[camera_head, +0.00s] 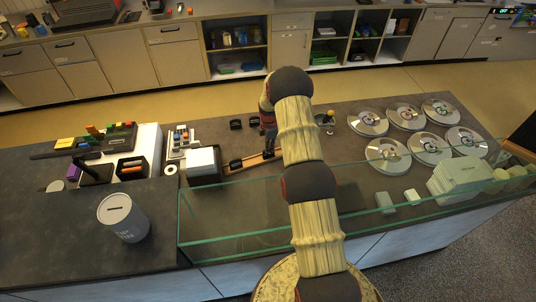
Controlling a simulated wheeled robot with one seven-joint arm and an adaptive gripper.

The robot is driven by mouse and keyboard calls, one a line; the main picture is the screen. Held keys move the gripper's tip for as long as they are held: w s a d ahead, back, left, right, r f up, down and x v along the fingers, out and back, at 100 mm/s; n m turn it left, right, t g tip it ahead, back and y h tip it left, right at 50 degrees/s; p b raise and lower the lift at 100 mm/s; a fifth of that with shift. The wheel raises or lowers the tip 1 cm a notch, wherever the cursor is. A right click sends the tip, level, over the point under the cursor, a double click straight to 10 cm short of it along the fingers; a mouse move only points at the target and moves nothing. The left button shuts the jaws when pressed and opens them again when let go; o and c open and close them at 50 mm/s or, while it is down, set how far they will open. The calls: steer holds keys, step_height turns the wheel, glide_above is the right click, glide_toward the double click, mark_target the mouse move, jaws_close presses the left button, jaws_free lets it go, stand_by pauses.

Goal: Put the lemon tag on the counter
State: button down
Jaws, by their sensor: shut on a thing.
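My gripper (269,145) points down over the dark counter (345,150), close to the right end of a narrow wooden rail (240,166). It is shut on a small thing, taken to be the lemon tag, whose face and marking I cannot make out. Small dark tag-like pieces (236,124) stand on the counter just left of my gripper. Another dark piece sits at the rail's left part. Several round metal lids (387,154) with knobs cover the wells at the right. My arm hides part of the counter's middle.
A low glass guard (240,212) runs along the counter's front. A white canister (122,217) stands at the front left. Pale stacked tubs (460,175) stand at the right. Bare counter lies behind my gripper.

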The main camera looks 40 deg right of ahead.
steer(key=shift+r, duration=0.2)
stand_by(0.5)
steer(key=shift+r, duration=0.35)
steer(key=shift+r, duration=0.3)
steer(key=shift+r+p, duration=0.65)
steer(key=shift+r, duration=2.7)
